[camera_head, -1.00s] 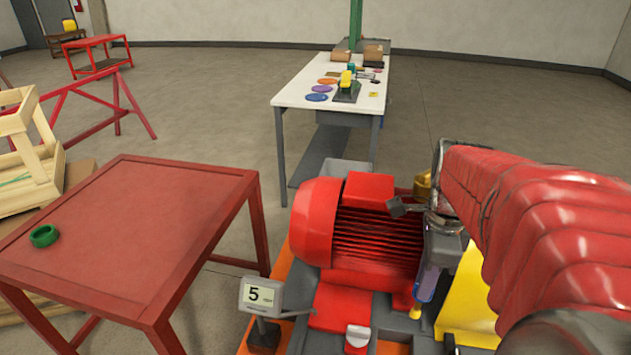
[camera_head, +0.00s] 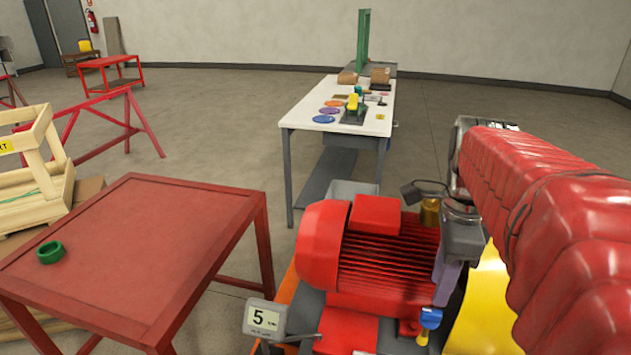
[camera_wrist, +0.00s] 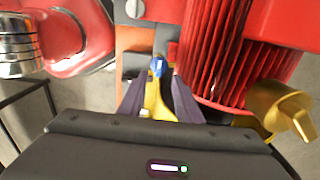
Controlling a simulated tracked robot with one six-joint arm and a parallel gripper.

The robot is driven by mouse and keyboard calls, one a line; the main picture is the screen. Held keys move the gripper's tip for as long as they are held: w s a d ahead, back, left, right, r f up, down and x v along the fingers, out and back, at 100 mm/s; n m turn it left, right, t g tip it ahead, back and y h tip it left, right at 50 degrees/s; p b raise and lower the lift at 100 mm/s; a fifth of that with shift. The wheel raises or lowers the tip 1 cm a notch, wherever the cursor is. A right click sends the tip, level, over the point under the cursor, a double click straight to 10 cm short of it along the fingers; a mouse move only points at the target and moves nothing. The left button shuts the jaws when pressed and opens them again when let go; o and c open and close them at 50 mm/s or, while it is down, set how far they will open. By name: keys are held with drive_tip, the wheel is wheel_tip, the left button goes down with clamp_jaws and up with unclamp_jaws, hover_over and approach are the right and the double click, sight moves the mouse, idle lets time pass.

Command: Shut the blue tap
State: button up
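The blue tap (camera_head: 430,319) shows its blue handle low on the skid, beside the red motor, in the head view. In the wrist view the blue tap (camera_wrist: 157,67) is near the fingertips, with yellow behind it between the fingers. My gripper (camera_head: 443,281) is above the tap in the head view, its fingers partly overlapping each other. In the wrist view my gripper (camera_wrist: 157,80) has its two purple fingers apart, one on each side of the tap's line. Contact with the handle does not show.
The red motor (camera_head: 385,262) with fins stands close beside the gripper. A brass-coloured part (camera_wrist: 279,106) is at the right in the wrist view. A display reading 5 (camera_head: 265,318) stands in front. A red table (camera_head: 130,250) with a green ring is at the left.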

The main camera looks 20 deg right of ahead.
wheel_tip(320, 180, up, 7)
drive_tip(key=shift+f, duration=0.2)
drive_tip(key=shift+a, duration=0.1)
idle(0.4)
drive_tip(key=a+f+n+t, duration=0.2)
drive_tip(key=a+f+n, duration=0.3)
drive_tip(key=a+n, duration=0.5)
drive_tip(key=a+f+n+t, duration=0.3)
drive_tip(key=a+f+n, duration=0.2)
drive_tip(key=a+n, duration=0.5)
drive_tip(key=shift+w+n+t, duration=0.3)
drive_tip(key=shift+w+n, duration=0.15)
drive_tip(key=shift+n, duration=2.05)
